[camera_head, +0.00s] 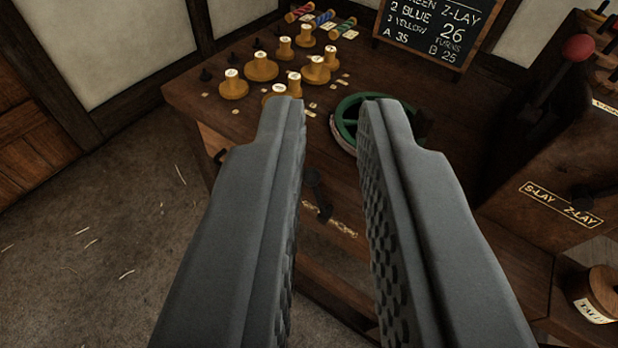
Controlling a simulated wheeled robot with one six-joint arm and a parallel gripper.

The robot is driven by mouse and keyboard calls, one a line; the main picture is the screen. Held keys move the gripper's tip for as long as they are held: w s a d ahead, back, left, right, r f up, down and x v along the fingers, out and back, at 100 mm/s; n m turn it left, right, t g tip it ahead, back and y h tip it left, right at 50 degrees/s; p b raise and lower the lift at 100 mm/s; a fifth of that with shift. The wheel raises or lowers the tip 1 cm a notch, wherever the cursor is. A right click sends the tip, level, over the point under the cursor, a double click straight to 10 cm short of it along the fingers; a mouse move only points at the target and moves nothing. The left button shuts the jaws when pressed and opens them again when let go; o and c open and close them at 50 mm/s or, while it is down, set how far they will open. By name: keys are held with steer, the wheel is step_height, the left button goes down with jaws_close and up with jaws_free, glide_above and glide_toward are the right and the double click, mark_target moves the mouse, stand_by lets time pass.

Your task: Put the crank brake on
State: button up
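My gripper (338,106) is open and empty, its two grey fingers reaching up the middle of the view. Between the fingers, a small dark lever or handle (315,185) shows at the front of the wooden bench, above a yellowish label (343,228) that I cannot read. I cannot tell whether this is the crank brake. A green wheel (345,127) lies on the bench beyond it, partly hidden by the right finger. At the right, a dark lever with a red knob (578,47) stands on a wooden housing (519,168).
Weights with pale tops (262,68) stand on the bench (200,90), with coloured spools (322,20) behind them. A chalkboard (433,32) leans at the back. The housing carries an S-LAY/Z-LAY plate (560,204). A wooden spool (597,296) is at lower right. The left floor is open.

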steer(key=w+f+n+g, duration=0.1)
steer(key=w+f+g, duration=0.1)
steer(key=w, duration=0.2)
steer(key=w+a+f+n+g, duration=0.1)
steer(key=w+f+n+g, duration=0.1)
steer(key=w, duration=0.3)
steer(key=w+f+n+g, duration=0.1)
steer(key=w+f+g, duration=0.2)
steer(key=w, duration=0.2)
steer(key=shift+a+f+n+y, duration=0.25)
steer(key=shift+f+n+y, duration=0.05)
steer(key=shift+f, duration=0.1)
jaws_close()
steer(key=w+a+f+n+g, duration=0.2)
steer(key=w+f+n+g, duration=0.2)
steer(key=w+f+g, duration=0.3)
step_height(320, 180, down, 2)
steer(key=shift+w+f, duration=0.25)
steer(key=shift+w, duration=1)
glide_above(317, 195)
steer(key=w+a, duration=0.3)
step_height(317, 195, down, 9)
steer(key=shift+s, duration=0.15)
